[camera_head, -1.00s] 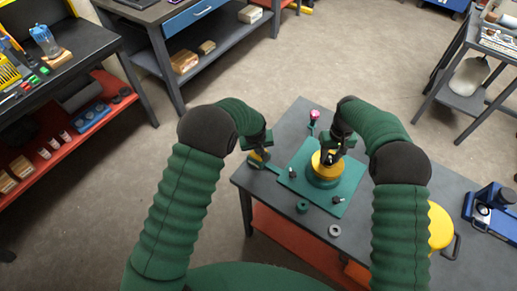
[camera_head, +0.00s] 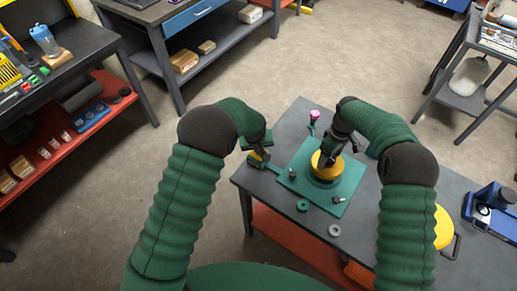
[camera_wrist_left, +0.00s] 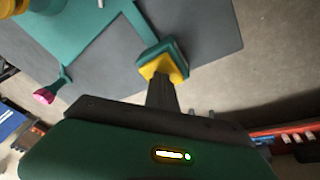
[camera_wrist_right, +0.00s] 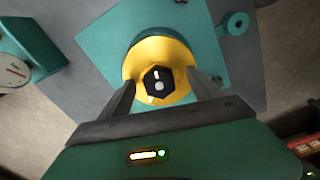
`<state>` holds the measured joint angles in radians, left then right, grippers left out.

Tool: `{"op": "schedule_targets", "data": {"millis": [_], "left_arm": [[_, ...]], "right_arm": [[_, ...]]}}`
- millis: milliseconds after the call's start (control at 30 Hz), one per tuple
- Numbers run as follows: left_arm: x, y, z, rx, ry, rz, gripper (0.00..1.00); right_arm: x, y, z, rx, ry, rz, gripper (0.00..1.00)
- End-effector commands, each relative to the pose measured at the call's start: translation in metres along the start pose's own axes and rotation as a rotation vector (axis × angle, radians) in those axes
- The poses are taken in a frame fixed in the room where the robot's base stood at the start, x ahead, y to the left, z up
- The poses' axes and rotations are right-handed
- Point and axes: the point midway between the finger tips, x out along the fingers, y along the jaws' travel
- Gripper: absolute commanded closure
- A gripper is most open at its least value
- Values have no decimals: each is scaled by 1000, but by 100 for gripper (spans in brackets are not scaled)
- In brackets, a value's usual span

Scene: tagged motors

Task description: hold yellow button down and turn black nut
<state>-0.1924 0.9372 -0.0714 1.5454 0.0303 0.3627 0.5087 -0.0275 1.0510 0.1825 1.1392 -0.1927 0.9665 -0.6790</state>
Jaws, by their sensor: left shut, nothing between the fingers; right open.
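The yellow button (camera_wrist_left: 172,66) sits on a small teal block at the end of an arm from the teal plate (camera_head: 290,180). My left gripper (camera_wrist_left: 162,80) is shut and empty, its fingertips at the button, seemingly touching it; how far it is pressed I cannot tell. The black nut (camera_wrist_right: 158,88) sits in the middle of a round yellow disc (camera_wrist_right: 178,52) on the teal plate. My right gripper (camera_wrist_right: 163,82) is open, its fingers on either side of the nut and apart from it. In the head view my right gripper (camera_head: 326,158) hides the nut.
The grey table (camera_head: 285,217) also holds a pink-topped teal post (camera_head: 313,117), a teal ring (camera_head: 302,206), a grey ring (camera_head: 335,231) and a yellow round thing (camera_head: 440,226). A blue device (camera_head: 492,210) stands at the right end.

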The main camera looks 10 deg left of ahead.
Motion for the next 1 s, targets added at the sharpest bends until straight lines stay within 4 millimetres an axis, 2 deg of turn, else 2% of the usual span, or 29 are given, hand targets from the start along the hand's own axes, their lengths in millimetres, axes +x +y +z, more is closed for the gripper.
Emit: {"op": "schedule_targets", "data": {"millis": [67, 167, 500, 600, 700, 1000], "left_arm": [[1, -1, 2, 0, -4, -2, 100], [1, -1, 2, 0, -3, -2, 100], [1, -1, 1, 0, -3, -1, 100], [1, -1, 1, 0, -2, -1, 100], [1, -1, 1, 0, -2, -1, 100], [1, -1, 1, 0, -2, -1, 100]], "right_arm": [[0, 0, 0, 16, 0, 1, 27], [0, 0, -1, 174, -1, 2, 27], [0, 1, -1, 1066, 1, 2, 27], [0, 1, -1, 1245, 1, 1, 27], [0, 1, -1, 1306, 1, 1, 27], [-2, 1, -1, 1303, 1, 1, 27]]}}
